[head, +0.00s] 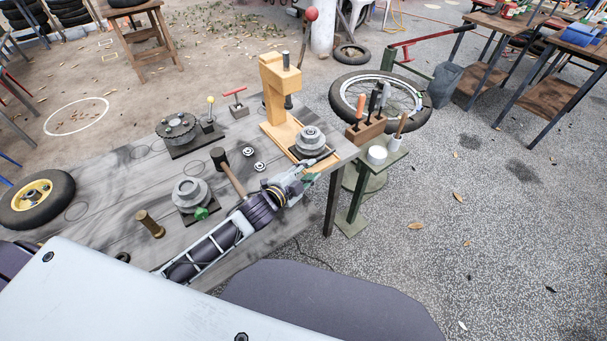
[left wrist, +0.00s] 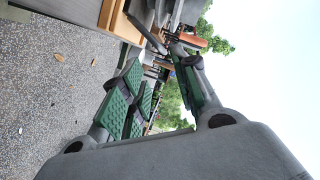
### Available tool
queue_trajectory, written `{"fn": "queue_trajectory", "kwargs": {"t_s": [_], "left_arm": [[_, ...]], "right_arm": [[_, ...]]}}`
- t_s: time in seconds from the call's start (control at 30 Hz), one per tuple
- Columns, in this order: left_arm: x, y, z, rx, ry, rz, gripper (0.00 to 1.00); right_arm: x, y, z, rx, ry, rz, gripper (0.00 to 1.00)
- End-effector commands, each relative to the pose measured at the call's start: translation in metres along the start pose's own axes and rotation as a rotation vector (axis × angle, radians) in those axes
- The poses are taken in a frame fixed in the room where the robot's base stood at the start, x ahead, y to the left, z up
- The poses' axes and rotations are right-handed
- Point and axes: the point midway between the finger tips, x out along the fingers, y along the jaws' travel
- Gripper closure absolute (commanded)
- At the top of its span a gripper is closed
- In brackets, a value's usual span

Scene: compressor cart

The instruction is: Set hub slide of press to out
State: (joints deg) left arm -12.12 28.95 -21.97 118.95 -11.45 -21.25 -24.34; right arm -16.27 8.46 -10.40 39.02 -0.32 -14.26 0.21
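The press (head: 275,92) is a yellow-orange frame with a dark ram, standing at the right end of the grey workbench. Whether the slide is in or out is hard to tell. My left gripper (head: 304,180) is just in front of the slide, near the bench's right edge. In the left wrist view its green-padded fingers (left wrist: 160,85) are apart, with nothing between them. The press base edge (left wrist: 120,20) shows beyond them. My right gripper is out of view.
The workbench (head: 110,165) also holds a hammer (head: 229,172), another grey hub (head: 190,192), a brass peg (head: 150,223) and a yellow-rimmed wheel (head: 37,199). Open floor lies further right.

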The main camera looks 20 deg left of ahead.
Motion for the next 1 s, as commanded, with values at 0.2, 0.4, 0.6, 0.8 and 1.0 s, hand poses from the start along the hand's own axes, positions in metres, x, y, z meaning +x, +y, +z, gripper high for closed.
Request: {"fn": "queue_trajectory", "kwargs": {"t_s": [0.2, 0.4, 0.6, 0.8, 1.0], "left_arm": [[-0.014, 0.001, 0.001, 0.0, -0.001, 0.001, 0.7], [-0.019, 0.0, 0.0, 0.001, 0.0, 0.0, 0.7], [-0.02, 0.0, 0.0, 0.001, 0.0, 0.0, 0.7], [-0.02, 0.0, 0.0, 0.001, -0.001, 0.0, 0.7], [-0.02, 0.001, 0.001, -0.001, -0.002, 0.001, 0.7]], "right_arm": [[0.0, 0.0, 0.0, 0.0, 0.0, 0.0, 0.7], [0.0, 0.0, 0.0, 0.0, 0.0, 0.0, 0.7], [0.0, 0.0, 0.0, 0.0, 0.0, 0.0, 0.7], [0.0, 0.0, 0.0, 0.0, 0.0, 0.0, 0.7], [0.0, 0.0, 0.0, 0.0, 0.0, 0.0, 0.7]]}}
